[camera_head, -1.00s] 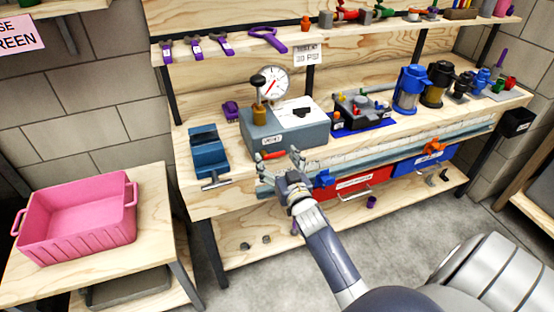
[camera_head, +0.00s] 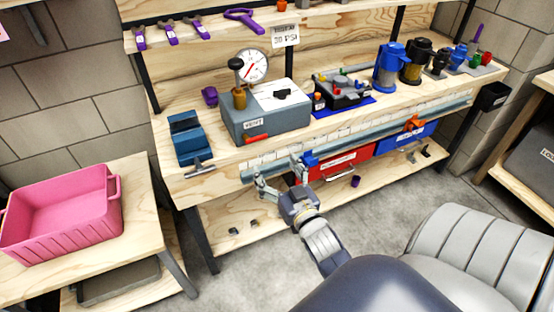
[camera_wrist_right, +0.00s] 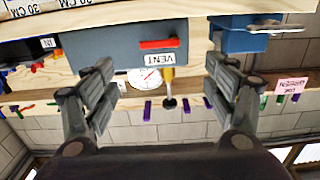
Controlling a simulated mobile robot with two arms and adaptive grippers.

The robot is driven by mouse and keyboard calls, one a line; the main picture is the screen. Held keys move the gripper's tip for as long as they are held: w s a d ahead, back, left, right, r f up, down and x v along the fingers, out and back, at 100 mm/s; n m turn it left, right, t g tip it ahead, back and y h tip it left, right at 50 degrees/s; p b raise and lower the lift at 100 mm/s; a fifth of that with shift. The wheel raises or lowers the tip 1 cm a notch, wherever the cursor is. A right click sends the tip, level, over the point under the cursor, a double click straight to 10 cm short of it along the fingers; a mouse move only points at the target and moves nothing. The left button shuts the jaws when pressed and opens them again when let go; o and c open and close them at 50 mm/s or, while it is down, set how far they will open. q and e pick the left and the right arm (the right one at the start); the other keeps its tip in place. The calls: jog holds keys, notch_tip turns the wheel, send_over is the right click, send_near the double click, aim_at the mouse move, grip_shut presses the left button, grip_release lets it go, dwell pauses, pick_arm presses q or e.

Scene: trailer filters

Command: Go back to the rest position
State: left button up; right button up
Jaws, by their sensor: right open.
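My right gripper (camera_head: 281,178) is open and empty in the head view, in front of the workbench's front edge and below the bench top. Its two fingers (camera_wrist_right: 165,90) stand wide apart in the right wrist view with nothing between them. Beyond them is the grey test box (camera_head: 269,117), which also shows in the right wrist view (camera_wrist_right: 100,48), with its red lever (camera_wrist_right: 158,43), brass valve and white dial gauge (camera_head: 252,65). My left gripper is in neither view.
A blue vise (camera_head: 187,139) stands left of the test box. A pink bin (camera_head: 62,215) sits on a side table at left. Red (camera_head: 345,161) and blue (camera_head: 408,139) bins hang under the bench top. Blue and dark canisters stand at right. The floor (camera_head: 390,205) before the bench is open.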

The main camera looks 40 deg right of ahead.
jog(key=shift+s, duration=0.1)
dwell(0.5)
jog(key=s+a+f+n+g+y, duration=0.1)
jog(key=s+a+f+g, duration=0.15)
jog(key=f, duration=0.75)
jog(key=s+a+f+g+y, duration=0.1)
jog(key=s+a+f+g, duration=0.15)
jog(key=f, duration=0.85)
jog(key=s+a+f+n+g+y, duration=0.1)
jog(key=s+a+f+g+y, duration=0.2)
jog(key=f, duration=0.7)
jog(key=s+a+f+n+g+p, duration=0.15)
jog(key=s+a+f+g, duration=0.25)
jog(key=s+f, duration=0.95)
jog(key=s+f+n+g, duration=0.1)
jog(key=s+f+g, duration=0.1)
jog(key=s, duration=0.7)
jog(key=s+f+n+g, duration=0.1)
jog(key=s+f+g, duration=0.1)
jog(key=s+f, duration=0.3)
jog(key=s, duration=0.4)
jog(key=shift+d+h, duration=0.3)
jog(key=shift+d, duration=0.1)
